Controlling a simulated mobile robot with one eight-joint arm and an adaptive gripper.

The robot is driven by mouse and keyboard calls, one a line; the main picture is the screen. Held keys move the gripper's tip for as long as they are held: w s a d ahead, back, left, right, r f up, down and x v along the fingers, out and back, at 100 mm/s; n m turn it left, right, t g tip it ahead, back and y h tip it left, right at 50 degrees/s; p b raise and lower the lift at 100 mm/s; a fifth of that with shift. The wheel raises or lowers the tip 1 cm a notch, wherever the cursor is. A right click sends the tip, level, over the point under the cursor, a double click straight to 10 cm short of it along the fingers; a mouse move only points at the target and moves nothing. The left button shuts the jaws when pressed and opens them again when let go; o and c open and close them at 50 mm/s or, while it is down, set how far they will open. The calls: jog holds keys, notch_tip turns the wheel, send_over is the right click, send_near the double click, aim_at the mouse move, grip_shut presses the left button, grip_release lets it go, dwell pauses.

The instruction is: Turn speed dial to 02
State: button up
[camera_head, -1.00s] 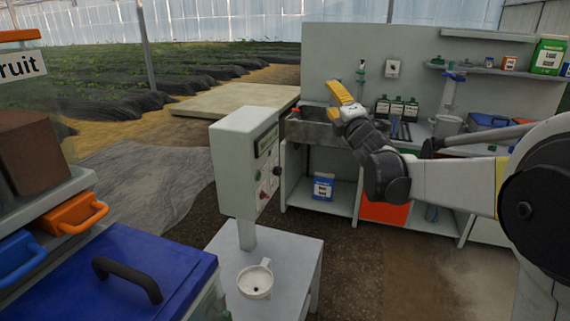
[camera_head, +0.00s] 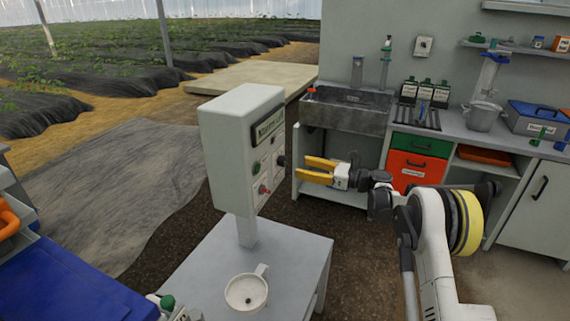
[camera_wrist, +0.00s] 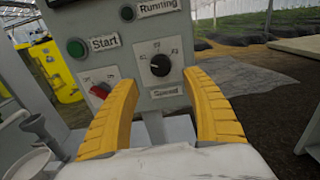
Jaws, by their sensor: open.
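The speed dial (camera_wrist: 160,65) is a black round knob on the grey panel in the wrist view, above a "Speed" label, with position marks around it. Its white pointer line sits near the top of the knob; I cannot tell the exact setting. In the head view the dial (camera_head: 282,160) is a dark knob on the control box's right face (camera_head: 243,150). My gripper (camera_head: 306,170) has yellow fingers, open and empty, pointing at the panel from the right, apart from the dial. In the wrist view my gripper (camera_wrist: 164,88) has a finger on either side below the dial.
A green Start button (camera_wrist: 77,48), a red switch (camera_wrist: 100,89) and a Running lamp (camera_wrist: 127,12) share the panel. A sink bench (camera_head: 345,113) stands behind my gripper.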

aim_at(286, 162)
jog(key=b+x, duration=0.2)
jog(key=x, duration=0.4)
jog(key=shift+a+f, duration=0.15)
jog(key=shift+a, duration=0.1)
jog(key=shift+w+a, duration=0.35)
jog(key=shift+a, duration=0.25)
jog(key=c, duration=1.2)
